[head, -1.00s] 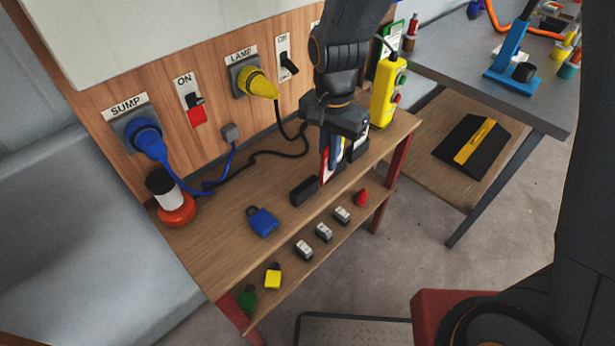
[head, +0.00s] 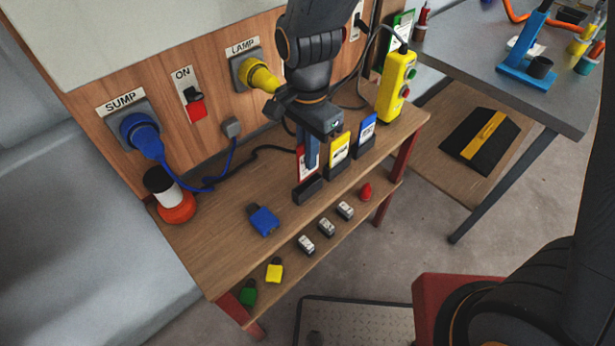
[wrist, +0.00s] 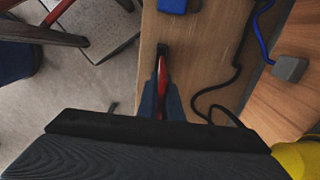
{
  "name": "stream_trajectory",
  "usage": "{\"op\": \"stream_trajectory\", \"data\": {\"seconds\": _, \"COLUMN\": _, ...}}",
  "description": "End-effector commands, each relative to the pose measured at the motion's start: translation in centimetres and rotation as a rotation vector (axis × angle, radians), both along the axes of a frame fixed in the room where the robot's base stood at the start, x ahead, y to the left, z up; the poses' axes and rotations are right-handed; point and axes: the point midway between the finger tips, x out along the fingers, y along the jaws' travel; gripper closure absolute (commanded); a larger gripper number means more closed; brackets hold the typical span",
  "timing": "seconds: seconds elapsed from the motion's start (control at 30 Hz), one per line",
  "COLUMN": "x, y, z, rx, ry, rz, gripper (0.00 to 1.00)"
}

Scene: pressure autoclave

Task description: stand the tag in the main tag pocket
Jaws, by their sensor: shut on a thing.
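My gripper (head: 311,163) is shut on a red and white tag (head: 301,164), held upright at the leftmost black pocket (head: 308,190) on the wooden bench. The tag's lower edge is close behind or at the pocket; I cannot tell whether it is inside. In the wrist view the red tag (wrist: 162,75) shows edge-on between the fingers, with the black pocket (wrist: 162,48) just beyond its end. A yellow tag (head: 340,147) and a blue tag (head: 367,130) stand in black pockets to the right. No pocket label is readable.
A blue padlock (head: 263,221) lies left of the pocket. The yellow lamp plug (head: 262,77) and a black cable are close behind my gripper. A yellow button pendant (head: 396,87) stands at the bench's right end. Small padlocks and blocks line the lower shelf.

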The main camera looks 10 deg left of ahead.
Motion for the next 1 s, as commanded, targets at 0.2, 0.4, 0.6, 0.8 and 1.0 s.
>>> {"op": "stream_trajectory", "data": {"seconds": 0.2, "x": -0.1, "y": 0.1, "z": -2.3, "rx": -0.001, "ry": 0.001, "rz": 0.003, "gripper": 1.00}}
{"op": "stream_trajectory", "data": {"seconds": 0.4, "x": -0.2, "y": 0.0, "z": -4.4, "rx": -0.002, "ry": 0.003, "rz": 0.003, "gripper": 1.00}}
{"op": "stream_trajectory", "data": {"seconds": 0.6, "x": -0.2, "y": 0.0, "z": -5.8, "rx": -0.001, "ry": 0.002, "rz": 0.002, "gripper": 1.00}}
{"op": "stream_trajectory", "data": {"seconds": 0.8, "x": -0.1, "y": 0.1, "z": -6.1, "rx": 0.001, "ry": -0.001, "rz": 0.002, "gripper": 1.00}}
{"op": "stream_trajectory", "data": {"seconds": 1.0, "x": -0.1, "y": 0.1, "z": -6.3, "rx": 0.000, "ry": 0.000, "rz": 0.003, "gripper": 1.00}}
